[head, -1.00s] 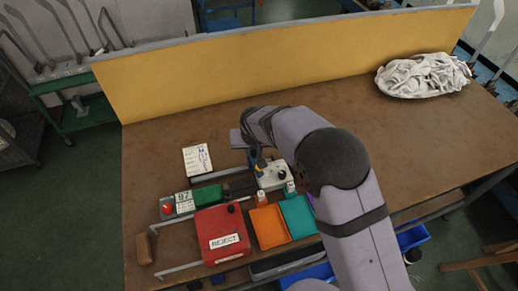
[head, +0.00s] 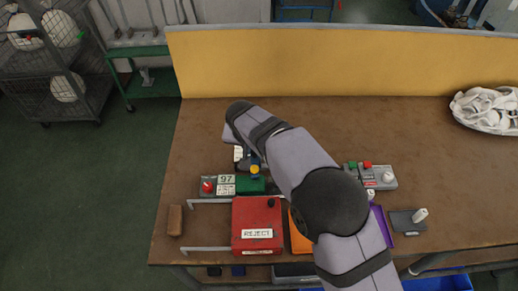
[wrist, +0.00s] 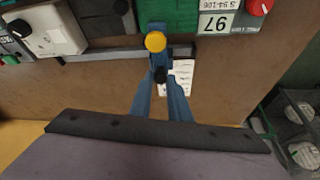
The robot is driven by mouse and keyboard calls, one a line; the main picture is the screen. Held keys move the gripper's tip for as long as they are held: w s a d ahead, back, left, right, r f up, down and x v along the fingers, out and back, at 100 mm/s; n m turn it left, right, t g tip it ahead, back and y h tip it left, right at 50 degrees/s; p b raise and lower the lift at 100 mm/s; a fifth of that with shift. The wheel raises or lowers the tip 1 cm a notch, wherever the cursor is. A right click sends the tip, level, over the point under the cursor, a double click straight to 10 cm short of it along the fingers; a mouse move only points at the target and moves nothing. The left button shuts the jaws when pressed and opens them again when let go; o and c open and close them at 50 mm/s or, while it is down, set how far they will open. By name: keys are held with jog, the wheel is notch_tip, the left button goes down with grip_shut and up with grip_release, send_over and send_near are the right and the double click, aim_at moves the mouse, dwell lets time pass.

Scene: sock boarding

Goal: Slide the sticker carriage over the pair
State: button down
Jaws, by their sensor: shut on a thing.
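My gripper (wrist: 158,72) has blue fingers, shut on a yellow knob (wrist: 155,41) that looks like the sticker carriage's handle; the carriage body under it is mostly hidden. In the head view the yellow knob (head: 255,170) sits just behind the green block (head: 250,185). A grey rail (wrist: 100,46) runs across below the knob in the wrist view. Dark flat pieces (wrist: 100,14) lie left of the knob there; I cannot tell whether they are the pair. A label plate reading 97 (wrist: 226,21) is to the knob's right.
A white box with a dark knob (wrist: 45,30) stands left in the wrist view. A white card (wrist: 181,77) lies behind my fingers. The red REJECT box (head: 257,222) and an orange tray (head: 299,236) are at the front.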

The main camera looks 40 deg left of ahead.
jog(key=c, duration=1.7)
grip_release()
jog(key=shift+o, duration=0.2)
jog(key=b+v, duration=0.2)
jog(key=v, duration=0.5)
jog(key=shift+r, duration=0.2)
